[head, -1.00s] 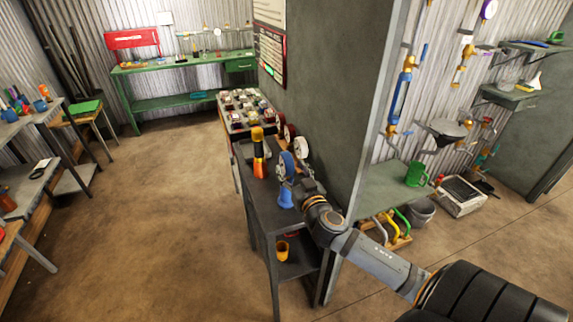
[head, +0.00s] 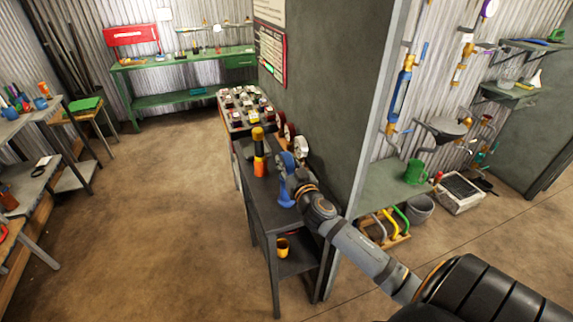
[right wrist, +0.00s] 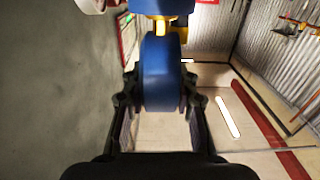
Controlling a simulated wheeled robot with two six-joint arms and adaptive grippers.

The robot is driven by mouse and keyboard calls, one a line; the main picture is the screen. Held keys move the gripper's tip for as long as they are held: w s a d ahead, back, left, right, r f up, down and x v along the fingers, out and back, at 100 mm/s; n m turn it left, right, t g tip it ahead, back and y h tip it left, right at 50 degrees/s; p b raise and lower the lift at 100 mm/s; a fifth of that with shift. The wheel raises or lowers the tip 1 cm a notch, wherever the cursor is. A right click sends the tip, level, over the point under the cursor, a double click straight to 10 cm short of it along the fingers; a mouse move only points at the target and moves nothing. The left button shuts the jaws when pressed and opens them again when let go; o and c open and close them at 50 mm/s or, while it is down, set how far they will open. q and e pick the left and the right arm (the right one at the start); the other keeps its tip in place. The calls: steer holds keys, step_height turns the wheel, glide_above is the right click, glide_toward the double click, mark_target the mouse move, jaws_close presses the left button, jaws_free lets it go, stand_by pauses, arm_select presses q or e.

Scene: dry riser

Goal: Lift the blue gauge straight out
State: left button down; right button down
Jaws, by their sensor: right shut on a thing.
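The blue gauge (head: 287,160) is at the right edge of the dark narrow table, beside the grey wall. In the right wrist view the round blue body (right wrist: 161,75) sits between the two fingers, which touch its sides. A brass stem (right wrist: 160,27) joins it toward a blue block (right wrist: 160,6) at the top edge of that view. My right gripper (head: 291,177) is shut on the gauge and hides part of it in the head view. A blue stand (head: 286,196) shows just below. My left gripper is not in view.
A white-faced gauge (head: 301,147) stands close on the right, with red-rimmed gauges behind. A tray of small parts (head: 245,105) lies farther back. The grey wall (head: 330,90) is close on the right.

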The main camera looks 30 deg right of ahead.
step_height(320, 180, up, 10)
steer(key=shift+r, duration=0.1)
steer(key=s+a+p, duration=0.3)
steer(key=s+a, duration=0.1)
steer(key=s, duration=0.3)
steer(key=shift+s+a+r, duration=0.15)
steer(key=shift+s+a, duration=0.2)
steer(key=shift+a, duration=0.05)
stand_by(0.7)
